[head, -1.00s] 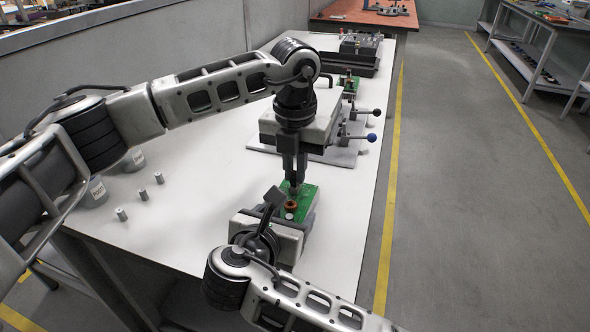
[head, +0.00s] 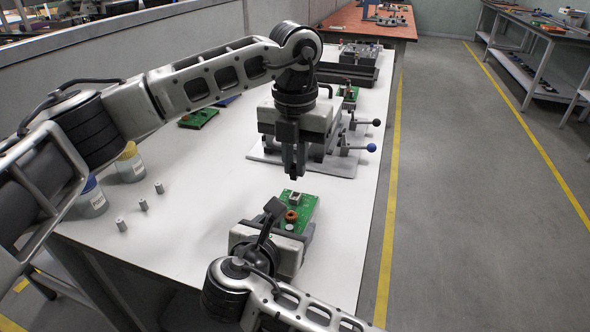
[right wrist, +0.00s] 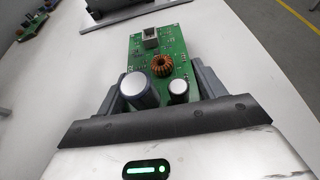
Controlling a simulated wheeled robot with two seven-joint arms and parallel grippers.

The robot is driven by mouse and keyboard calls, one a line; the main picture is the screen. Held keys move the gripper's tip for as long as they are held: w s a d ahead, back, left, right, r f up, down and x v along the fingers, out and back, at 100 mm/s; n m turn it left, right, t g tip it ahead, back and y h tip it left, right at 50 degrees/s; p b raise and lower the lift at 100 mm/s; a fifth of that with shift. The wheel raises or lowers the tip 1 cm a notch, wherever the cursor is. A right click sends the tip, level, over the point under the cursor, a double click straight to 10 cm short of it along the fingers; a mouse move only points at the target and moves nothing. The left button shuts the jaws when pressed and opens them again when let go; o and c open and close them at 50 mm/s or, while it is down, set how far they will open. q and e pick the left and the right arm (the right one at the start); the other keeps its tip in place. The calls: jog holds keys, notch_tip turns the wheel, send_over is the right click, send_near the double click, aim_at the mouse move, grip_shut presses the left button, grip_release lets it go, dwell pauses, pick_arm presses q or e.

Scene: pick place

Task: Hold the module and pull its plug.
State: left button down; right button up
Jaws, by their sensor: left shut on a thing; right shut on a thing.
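The module is a green circuit board (head: 305,205) with a copper-wound ring; it also shows in the right wrist view (right wrist: 175,48), with two round capacitors near my gripper. A pale square socket (right wrist: 150,38) stands near its far end, and nothing is seen plugged into it. My right gripper (right wrist: 163,88) is shut on the board's near part, one finger at each side. My left gripper (head: 293,174) points down above the board's far end, clear of it. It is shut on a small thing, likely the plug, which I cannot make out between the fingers.
A grey fixture (head: 300,125) with a blue-knobbed lever (head: 371,147) stands behind the board. Small metal cylinders (head: 143,204) and jars (head: 130,163) are at the left. Another green board (head: 199,118) lies further back. The white table (head: 200,245) is bare around the module.

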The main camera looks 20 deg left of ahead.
jog(key=o, duration=1.4)
jog(key=shift+o, duration=0.2)
